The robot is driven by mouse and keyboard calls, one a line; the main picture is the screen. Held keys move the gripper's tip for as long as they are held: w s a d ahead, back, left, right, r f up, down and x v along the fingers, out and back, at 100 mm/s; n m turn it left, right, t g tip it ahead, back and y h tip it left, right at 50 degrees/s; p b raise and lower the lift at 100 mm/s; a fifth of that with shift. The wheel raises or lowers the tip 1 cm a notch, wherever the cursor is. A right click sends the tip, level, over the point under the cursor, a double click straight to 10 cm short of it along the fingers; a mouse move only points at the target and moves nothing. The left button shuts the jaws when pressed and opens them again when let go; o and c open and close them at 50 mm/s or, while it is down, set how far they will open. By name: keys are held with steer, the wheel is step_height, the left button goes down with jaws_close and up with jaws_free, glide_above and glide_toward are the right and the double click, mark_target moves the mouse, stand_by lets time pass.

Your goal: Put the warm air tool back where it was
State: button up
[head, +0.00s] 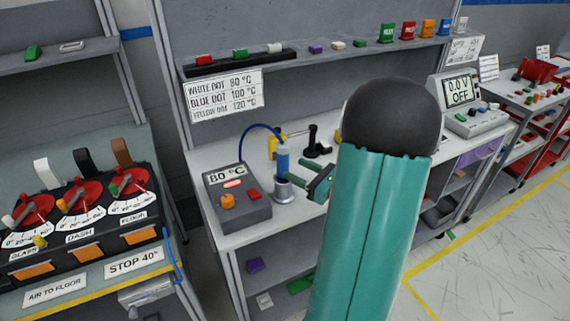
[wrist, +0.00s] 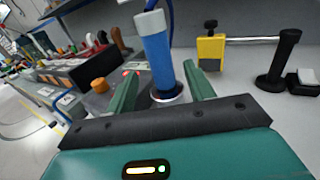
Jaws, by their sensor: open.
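The warm air tool (head: 282,162) is a blue cylinder with a pale cap and a dark blue hose. It stands nearly upright with its lower end in a silver cup (head: 283,192), beside the grey control box (head: 236,206) that reads 80 °C. In the wrist view the tool (wrist: 157,52) rises from the cup (wrist: 168,97), between and beyond my finger ends. My gripper (head: 296,180) is open, its green fingers apart, one to each side of the tool's line (wrist: 161,80). Neither finger visibly touches it. How deep the tool sits is hidden.
A yellow clamp block (wrist: 211,50) with a rod and a black post (wrist: 280,60) stand on the bench right of the tool. A sign (head: 226,94) lists dot temperatures. A module with red dials (head: 78,205) stands left. My arm covers part of the bench.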

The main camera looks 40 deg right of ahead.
steer(key=s, duration=0.4)
steer(key=a+r+n+g+y, duration=0.25)
steer(key=a+n+g, duration=0.35)
steer(key=a+n, duration=0.5)
steer(key=a+r+n+g+y, duration=0.1)
steer(key=a+n+g+y, duration=0.4)
steer(key=a, duration=0.9)
steer(key=s+a+r+n+g+h, duration=0.1)
steer(key=s+a+r+n+h, duration=0.5)
steer(key=n, duration=1.2)
steer(key=h, duration=0.4)
steer(key=shift+a+h, duration=0.35)
steer(key=shift+a, duration=0.05)
steer(key=shift+d, duration=0.15)
